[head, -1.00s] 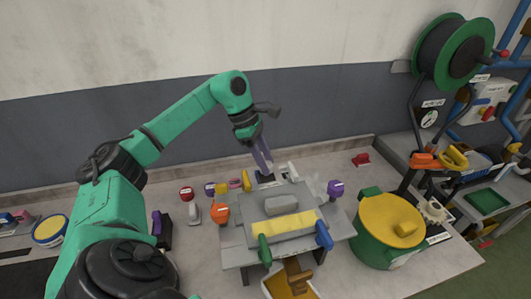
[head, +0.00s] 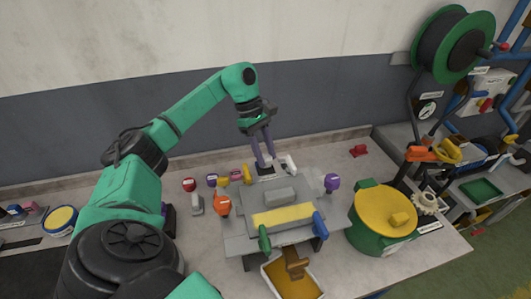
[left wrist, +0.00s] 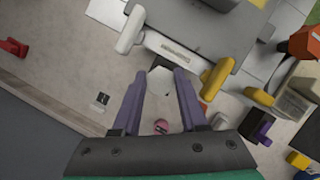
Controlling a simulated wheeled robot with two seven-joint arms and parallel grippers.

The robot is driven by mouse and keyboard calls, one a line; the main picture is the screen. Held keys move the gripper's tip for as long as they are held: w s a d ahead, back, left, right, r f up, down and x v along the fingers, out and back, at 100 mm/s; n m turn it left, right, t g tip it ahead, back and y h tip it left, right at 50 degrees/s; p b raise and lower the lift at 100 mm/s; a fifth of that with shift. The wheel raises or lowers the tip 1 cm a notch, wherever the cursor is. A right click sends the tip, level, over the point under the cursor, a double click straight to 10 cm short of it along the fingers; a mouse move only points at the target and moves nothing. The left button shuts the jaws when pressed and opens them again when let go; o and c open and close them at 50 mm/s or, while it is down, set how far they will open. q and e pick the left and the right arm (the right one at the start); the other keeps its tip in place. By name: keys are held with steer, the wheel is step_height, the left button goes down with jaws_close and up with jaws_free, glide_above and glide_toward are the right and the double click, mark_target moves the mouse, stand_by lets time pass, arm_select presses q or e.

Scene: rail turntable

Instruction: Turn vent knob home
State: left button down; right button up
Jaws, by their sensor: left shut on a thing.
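My left gripper (head: 265,163) reaches down behind the grey machine (head: 290,196), its two purple fingers pointing at the bench. In the left wrist view the fingertips (left wrist: 159,76) stand on either side of a small pale, angular knob (left wrist: 160,84) and are shut on it. The knob sits beside a white label plate (left wrist: 174,50) at the machine's edge. I cannot read the label or tell the knob's angle from a mark. In the head view the fingers mostly hide the knob. My right gripper is not in view.
A white handle (left wrist: 131,29) and a yellow handle (left wrist: 217,78) stand close on either side of the knob. Orange (head: 222,205) and purple (head: 332,183) knobs flank the machine. A green drum with a yellow lid (head: 384,216) is at right. The wall is behind.

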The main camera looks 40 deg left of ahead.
arm_select(q)
steer(key=shift+c, duration=2.2)
jaws_free()
steer(key=b+v, duration=0.1)
steer(key=v, duration=0.4)
steer(key=shift+w, duration=0.1)
steer(key=p+v, duration=0.4)
steer(key=v, duration=0.5)
steer(key=shift+r+p, duration=0.3)
steer(key=shift+p, duration=0.1)
steer(key=shift+a, duration=0.1)
steer(key=shift+f, duration=0.1)
